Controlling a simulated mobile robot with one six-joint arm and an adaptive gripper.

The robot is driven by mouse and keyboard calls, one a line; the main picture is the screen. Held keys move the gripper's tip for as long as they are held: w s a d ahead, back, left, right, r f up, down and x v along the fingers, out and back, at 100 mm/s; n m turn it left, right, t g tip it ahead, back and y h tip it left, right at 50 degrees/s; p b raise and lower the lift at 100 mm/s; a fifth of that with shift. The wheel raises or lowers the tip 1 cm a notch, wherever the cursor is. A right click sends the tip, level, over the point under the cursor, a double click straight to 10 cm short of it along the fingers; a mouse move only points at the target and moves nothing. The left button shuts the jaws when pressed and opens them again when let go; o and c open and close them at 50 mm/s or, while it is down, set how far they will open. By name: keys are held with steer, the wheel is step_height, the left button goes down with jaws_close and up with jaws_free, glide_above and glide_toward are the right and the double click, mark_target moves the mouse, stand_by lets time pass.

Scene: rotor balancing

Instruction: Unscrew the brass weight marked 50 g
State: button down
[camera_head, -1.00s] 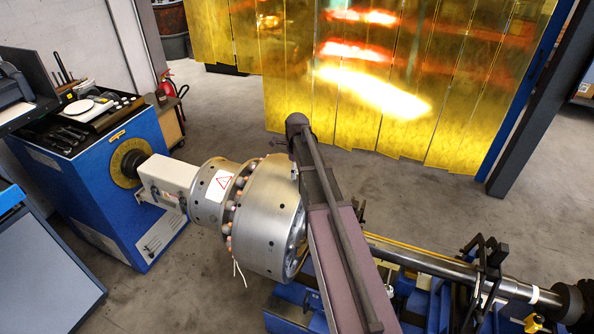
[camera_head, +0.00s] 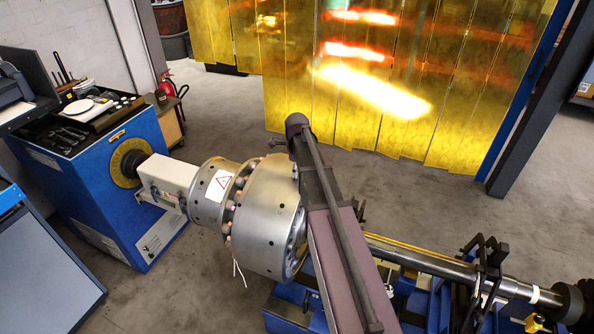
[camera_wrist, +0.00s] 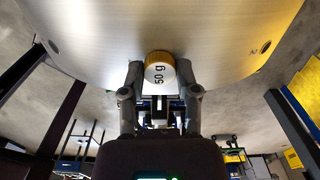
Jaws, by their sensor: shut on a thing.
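The brass weight marked 50 g (camera_wrist: 159,73) shows in the wrist view, its white labelled face towards the camera and its brass rim against the rotor's surface. My gripper (camera_wrist: 160,84) is shut on the weight, one finger on each side. The big silver rotor (camera_head: 262,222) lies level on the machine in the head view, and its curved metal wall (camera_wrist: 100,30) fills the top of the wrist view. In the head view my arm covers the rotor's right side and hides the weight. Whether the weight's thread is still in the rotor cannot be seen.
A blue drive cabinet (camera_head: 95,190) with tools on top stands at the left, joined to the rotor by a shaft. Yellow strip curtains (camera_head: 380,90) hang behind. Grey floor between is clear.

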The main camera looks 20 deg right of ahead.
steer(key=n, duration=0.3)
steer(key=shift+n, duration=0.4)
steer(key=n, duration=0.3)
steer(key=shift+n, duration=0.4)
steer(key=n, duration=0.6)
steer(key=shift+n, duration=2.1)
steer(key=n, duration=0.3)
steer(key=shift+n, duration=0.3)
steer(key=n, duration=0.6)
steer(key=shift+r+n, duration=0.1)
steer(key=shift+n, duration=0.3)
steer(key=n, duration=0.6)
steer(key=shift+n, duration=0.9)
